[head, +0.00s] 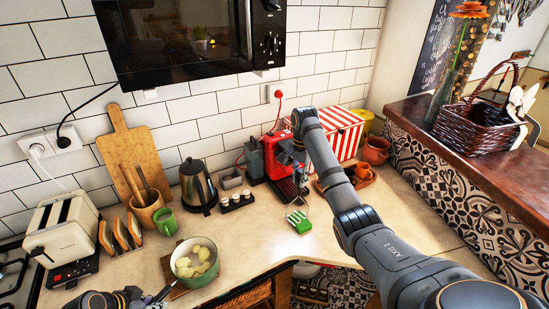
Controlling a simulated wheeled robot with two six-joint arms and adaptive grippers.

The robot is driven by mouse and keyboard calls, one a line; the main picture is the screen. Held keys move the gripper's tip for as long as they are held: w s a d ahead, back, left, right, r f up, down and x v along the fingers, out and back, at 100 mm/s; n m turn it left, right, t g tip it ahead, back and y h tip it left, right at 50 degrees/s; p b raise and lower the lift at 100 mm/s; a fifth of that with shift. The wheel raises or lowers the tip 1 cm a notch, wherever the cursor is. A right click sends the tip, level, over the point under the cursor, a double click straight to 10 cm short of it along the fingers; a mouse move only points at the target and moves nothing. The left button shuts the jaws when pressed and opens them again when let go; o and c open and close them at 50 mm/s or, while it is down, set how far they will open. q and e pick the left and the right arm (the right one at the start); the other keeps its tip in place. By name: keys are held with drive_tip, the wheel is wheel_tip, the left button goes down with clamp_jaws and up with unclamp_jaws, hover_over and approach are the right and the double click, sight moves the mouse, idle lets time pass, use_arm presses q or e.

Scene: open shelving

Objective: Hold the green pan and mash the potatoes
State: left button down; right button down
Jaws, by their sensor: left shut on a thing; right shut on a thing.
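The green pan (207,279) sits at the front of the counter, with several pale peeled potatoes (194,262) inside. My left gripper (152,298) is at the bottom edge, shut on the pan's handle at its lower left side; part of it is cut off. A green masher (299,222) with pale bars is to the right of the pan, apart from it and in front of the red coffee machine. My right gripper (300,196) is shut on the masher, small and dark against the machine and hard to make out.
A wooden board (170,270) lies under the pan. A green mug (166,222), kettle (198,186), toaster (64,229) and toast rack (122,232) stand behind and left. The red coffee machine (283,158) is close behind the masher. Counter between pan and masher is clear.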

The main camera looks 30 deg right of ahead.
drive_tip(key=w+a+r+g, duration=0.1)
drive_tip(key=a+r, duration=0.1)
drive_tip(key=a, duration=1.1)
drive_tip(key=w+a+r, duration=0.2)
drive_tip(key=a+r, duration=0.1)
drive_tip(key=a, duration=0.9)
drive_tip(key=w+a+r+g, duration=0.1)
drive_tip(key=a+r, duration=0.1)
drive_tip(key=a, duration=1.1)
wheel_tip(320, 180, down, 11)
drive_tip(key=shift+r+y, duration=0.15)
drive_tip(key=shift+y, duration=0.25)
drive_tip(key=shift+s, duration=0.1)
drive_tip(key=shift+d, duration=0.15)
